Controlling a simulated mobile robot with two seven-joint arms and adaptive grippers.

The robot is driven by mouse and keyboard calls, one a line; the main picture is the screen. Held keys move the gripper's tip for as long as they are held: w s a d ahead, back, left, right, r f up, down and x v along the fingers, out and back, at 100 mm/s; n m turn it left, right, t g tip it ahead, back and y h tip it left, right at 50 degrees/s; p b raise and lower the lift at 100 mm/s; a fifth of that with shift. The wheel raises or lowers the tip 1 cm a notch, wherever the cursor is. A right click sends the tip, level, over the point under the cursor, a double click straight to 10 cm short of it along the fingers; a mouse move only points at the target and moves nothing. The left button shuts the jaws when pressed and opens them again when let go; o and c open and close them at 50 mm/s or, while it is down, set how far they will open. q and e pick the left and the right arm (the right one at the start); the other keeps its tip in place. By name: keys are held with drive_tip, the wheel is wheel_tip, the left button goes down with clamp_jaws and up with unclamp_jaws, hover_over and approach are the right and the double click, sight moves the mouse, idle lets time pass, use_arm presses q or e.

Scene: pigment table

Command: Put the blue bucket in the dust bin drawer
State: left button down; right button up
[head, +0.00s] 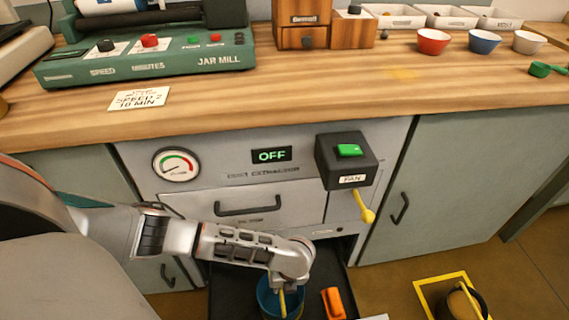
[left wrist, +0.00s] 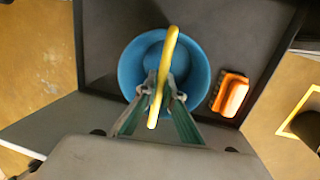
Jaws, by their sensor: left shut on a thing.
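The blue bucket (head: 266,298) has a yellow bail handle and shows at the bottom of the head view. It also shows from above in the left wrist view (left wrist: 198,60). My left gripper (head: 283,286) is shut on the yellow handle (left wrist: 169,60), with the fingers on either side of it. The dark dust bin drawer (head: 336,262) is pulled out under the dust extractor. In the left wrist view the bucket lies inside the outline of the drawer (left wrist: 103,35); whether its base touches the drawer floor cannot be told. My right gripper is not in view.
An orange brush (head: 333,303) lies in the drawer, right of the bucket. A yellow lever (head: 364,207) hangs below the black fan switch box (head: 346,160). A dark pail (head: 464,303) stands in a yellow floor square at right. The wooden counter (head: 300,90) overhangs the cabinet.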

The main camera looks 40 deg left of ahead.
use_arm(q)
drive_tip(key=shift+w+r, duration=0.2)
drive_tip(key=shift+f, duration=0.15)
drive_tip(key=c, duration=2.2)
unclamp_jaws()
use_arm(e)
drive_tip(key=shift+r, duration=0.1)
use_arm(q)
drive_tip(key=r+p, duration=0.2)
drive_tip(key=r, duration=0.2)
drive_tip(key=d+r+p, duration=0.1)
drive_tip(key=r+p, duration=0.1)
drive_tip(key=r, duration=0.2)
drive_tip(key=d+r+p, duration=0.1)
drive_tip(key=r, duration=0.3)
drive_tip(key=shift+w+p, duration=0.1)
drive_tip(key=shift+p, duration=0.3)
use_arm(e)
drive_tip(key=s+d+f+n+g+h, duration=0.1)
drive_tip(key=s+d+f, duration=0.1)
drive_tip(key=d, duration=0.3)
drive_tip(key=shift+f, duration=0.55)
